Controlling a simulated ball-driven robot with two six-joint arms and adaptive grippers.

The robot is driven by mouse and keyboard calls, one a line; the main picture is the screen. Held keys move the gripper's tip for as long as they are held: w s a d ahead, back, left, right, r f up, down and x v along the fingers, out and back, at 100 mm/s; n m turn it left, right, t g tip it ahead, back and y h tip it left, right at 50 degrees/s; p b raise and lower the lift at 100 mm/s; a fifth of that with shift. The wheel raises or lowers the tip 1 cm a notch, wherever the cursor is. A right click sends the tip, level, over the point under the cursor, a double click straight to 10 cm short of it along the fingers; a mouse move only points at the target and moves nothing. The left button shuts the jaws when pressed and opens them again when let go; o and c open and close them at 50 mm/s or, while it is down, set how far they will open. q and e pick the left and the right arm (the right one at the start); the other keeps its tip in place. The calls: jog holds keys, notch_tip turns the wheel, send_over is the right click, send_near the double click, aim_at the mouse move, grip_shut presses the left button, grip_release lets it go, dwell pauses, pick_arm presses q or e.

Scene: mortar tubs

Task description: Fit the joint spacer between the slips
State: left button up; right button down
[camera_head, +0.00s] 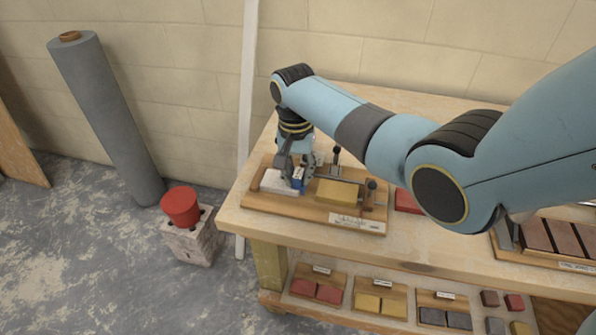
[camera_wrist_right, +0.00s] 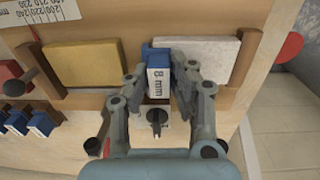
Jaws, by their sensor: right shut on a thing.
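The blue joint spacer, marked 8 mm on a white face, is in my right gripper (camera_head: 296,184); the spacer (camera_wrist_right: 157,75) shows upright between the two fingers in the wrist view. My right gripper (camera_wrist_right: 158,85) is shut on it. The spacer lines up with the gap between the yellow slip (camera_wrist_right: 85,63) and the white slip (camera_wrist_right: 209,57). I cannot tell how deep it sits or whether it touches either slip. In the head view the white slip (camera_head: 275,182) is left of the gripper and the yellow slip (camera_head: 337,192) right, both on a wooden board (camera_head: 308,212). My left gripper is not in view.
Black-knobbed posts (camera_head: 370,186) rise from the board. Trays of red (camera_head: 317,290), yellow and grey slips sit on the lower shelf. A red cap on a block (camera_head: 190,240) stands on the floor at left.

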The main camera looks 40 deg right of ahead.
dwell(0.3)
jog(key=c, duration=0.6)
grip_release()
notch_tip(320, 180, up, 5)
jog(key=p, duration=0.6)
jog(key=shift+r, duration=0.95)
